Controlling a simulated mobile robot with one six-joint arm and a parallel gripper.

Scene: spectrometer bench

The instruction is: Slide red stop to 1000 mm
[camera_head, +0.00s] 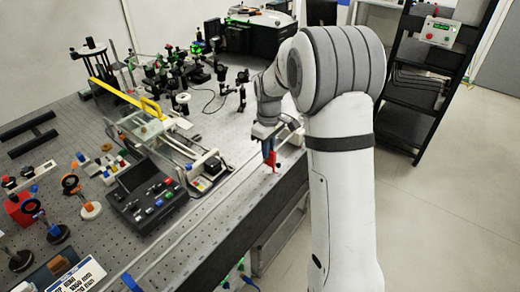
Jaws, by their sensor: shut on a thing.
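The red stop (273,161) is at the front edge of the bench, on the long pale rail (205,202) that runs along that edge. My gripper (270,154) points down over it from above and is shut on it. The fingertips are small here and partly hidden by the wrist. The scale marks on the rail are too small to read, so I cannot tell the stop's position in millimetres.
A blue piece (131,283) sits near the rail's near end. A control box with coloured buttons (148,194) and a white instrument (205,170) stand left of the rail. Optics fill the bench behind. A black shelf (415,100) stands right, beyond open floor.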

